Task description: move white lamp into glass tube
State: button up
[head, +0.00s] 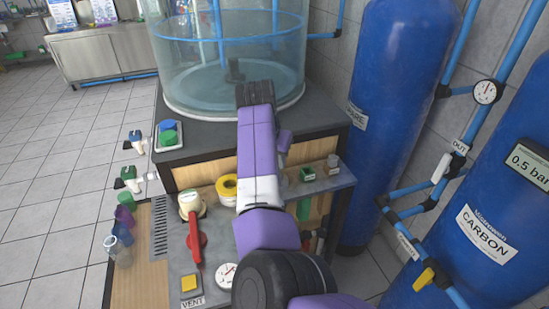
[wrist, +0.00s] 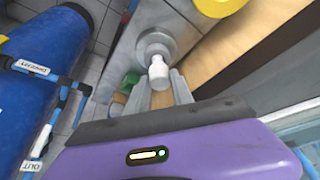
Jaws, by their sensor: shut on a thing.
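The white lamp (wrist: 158,72) is a small white cylinder with a narrower tip, seen in the wrist view. My gripper (wrist: 162,88) is shut on it, with a finger on either side of it. A round, pale grey, glassy opening (wrist: 153,41), which looks like the glass tube's mouth, lies just beyond the lamp. The lamp overlaps its rim in the picture; I cannot tell whether the two touch. In the head view my purple arm hides the gripper, the lamp and this opening.
A yellow ring (head: 219,187) and a green-capped holder (head: 306,174) sit on the rack's shelf to either side of my arm. A large clear tank (head: 180,70) stands behind. A red-handled valve (head: 194,240) is in front. Blue cylinders (head: 390,90) stand at right.

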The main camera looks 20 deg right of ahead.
jog(key=shift+f, duration=0.55)
jog(key=shift+f, duration=0.35)
jog(key=o, duration=1)
jog(key=shift+o, duration=0.4)
jog(key=o, duration=0.4)
notch_tip(320, 180, up, 8)
jog(key=p, duration=0.6)
